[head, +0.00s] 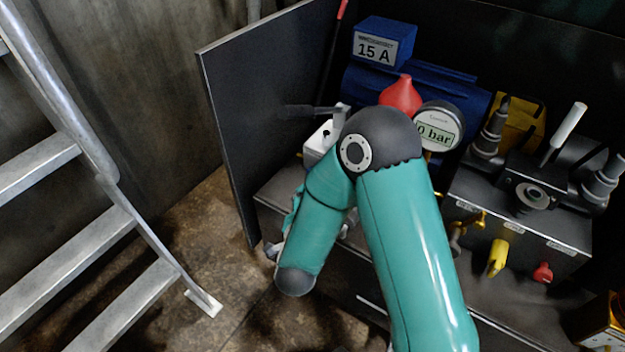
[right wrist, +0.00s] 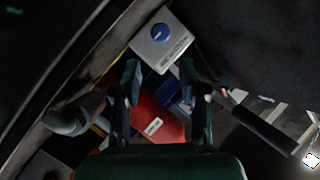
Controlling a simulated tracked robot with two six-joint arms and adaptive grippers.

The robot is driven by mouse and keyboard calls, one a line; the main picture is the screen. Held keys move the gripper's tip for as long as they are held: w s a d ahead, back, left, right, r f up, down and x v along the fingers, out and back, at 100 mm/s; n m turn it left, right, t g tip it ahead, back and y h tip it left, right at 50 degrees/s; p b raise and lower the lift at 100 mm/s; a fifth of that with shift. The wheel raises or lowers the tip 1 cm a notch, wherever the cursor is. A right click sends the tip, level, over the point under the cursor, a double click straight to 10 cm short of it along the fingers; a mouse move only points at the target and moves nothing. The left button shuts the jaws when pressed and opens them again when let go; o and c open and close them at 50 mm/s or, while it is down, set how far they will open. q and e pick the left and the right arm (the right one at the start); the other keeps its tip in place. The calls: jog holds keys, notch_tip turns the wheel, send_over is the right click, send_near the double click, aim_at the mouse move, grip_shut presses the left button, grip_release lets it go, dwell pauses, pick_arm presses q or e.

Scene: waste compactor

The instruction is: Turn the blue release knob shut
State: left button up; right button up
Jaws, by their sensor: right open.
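The blue release knob (right wrist: 161,32) is a small round dial with a white pointer line, on the face of a light grey box (right wrist: 178,52) with a printed label. It shows at the top of the right wrist view. My right gripper (right wrist: 163,92) is open and empty, its two fingers apart just below the box in that view and not touching the knob. In the head view my teal right arm hides most of that area, and I cannot make out the knob or the fingertips there. My left gripper is not in view.
A red body (right wrist: 155,122) lies beyond the fingers in the wrist view. A dark panel (head: 265,100) and metal stairs (head: 75,240) are left.

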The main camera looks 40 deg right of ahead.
jog(key=b+x, duration=0.2)
jog(key=x, duration=0.9)
jog(key=shift+w+f, duration=0.1)
jog(key=shift+c, duration=0.3)
grip_shut()
